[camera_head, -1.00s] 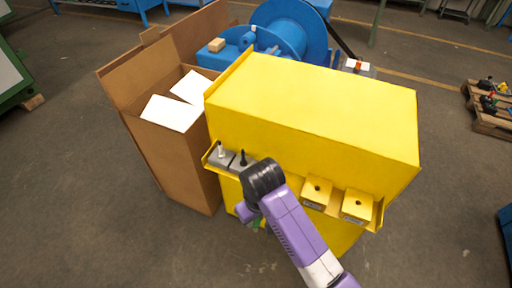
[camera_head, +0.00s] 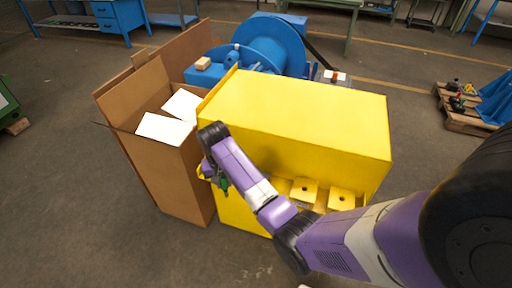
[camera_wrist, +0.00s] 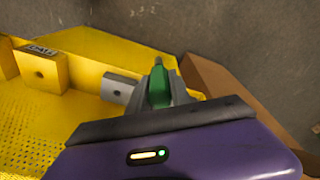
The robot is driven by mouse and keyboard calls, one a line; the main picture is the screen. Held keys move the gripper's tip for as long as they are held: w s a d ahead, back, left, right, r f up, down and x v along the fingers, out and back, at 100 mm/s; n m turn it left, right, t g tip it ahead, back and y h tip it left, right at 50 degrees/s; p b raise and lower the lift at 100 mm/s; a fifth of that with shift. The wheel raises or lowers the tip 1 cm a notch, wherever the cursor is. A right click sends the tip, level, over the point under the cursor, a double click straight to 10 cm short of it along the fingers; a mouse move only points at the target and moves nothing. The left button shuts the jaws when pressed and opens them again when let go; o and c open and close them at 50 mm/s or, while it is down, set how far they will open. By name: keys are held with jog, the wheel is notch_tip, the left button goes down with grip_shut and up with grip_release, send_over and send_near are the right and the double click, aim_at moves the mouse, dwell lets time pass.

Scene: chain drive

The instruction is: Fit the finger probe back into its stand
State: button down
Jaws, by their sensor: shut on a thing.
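My gripper (camera_wrist: 160,90) is shut on a green piece with a thin grey tip (camera_wrist: 158,74), which looks like the finger probe. The green piece also shows in the head view (camera_head: 223,184), in front of the yellow cabinet's left end. A grey block with a hole (camera_wrist: 119,88) stands on the yellow ledge, left of the held piece in the wrist view. A yellow block with a hole and a label (camera_wrist: 40,69) is farther left. I cannot tell which block is the probe's stand. My arm hides the left part of the ledge in the head view.
The yellow cabinet (camera_head: 300,115) carries the ledge on its front. Two yellow blocks with holes (camera_head: 303,191) (camera_head: 341,200) sit toward its right. An open cardboard box (camera_head: 185,175) stands close on the left. A blue machine (camera_head: 270,45) is behind. The floor in front is clear.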

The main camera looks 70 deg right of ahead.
jog(key=s+d+r+m+p, duration=0.1)
jog(key=s+d+m, duration=0.2)
jog(key=d, duration=0.5)
jog(key=s+d+r+m+p, duration=0.1)
jog(key=s+d+r+m, duration=0.1)
jog(key=d, duration=0.6)
jog(key=shift+s+m, duration=0.65)
jog(key=shift+m, duration=0.15)
jog(key=shift+a+f, duration=0.1)
jog(key=shift+a, duration=0.05)
jog(key=shift+g, duration=0.3)
jog(key=shift+f+b, duration=1.9)
jog(key=shift+f, duration=0.95)
jog(key=shift+f+b, duration=1)
jog(key=shift+f, duration=1.1)
jog(key=c, duration=1.1)
grip_release()
notch_tip(320, 180, up, 8)
jog(key=shift+a, duration=0.45)
jog(key=shift+f, duration=0.1)
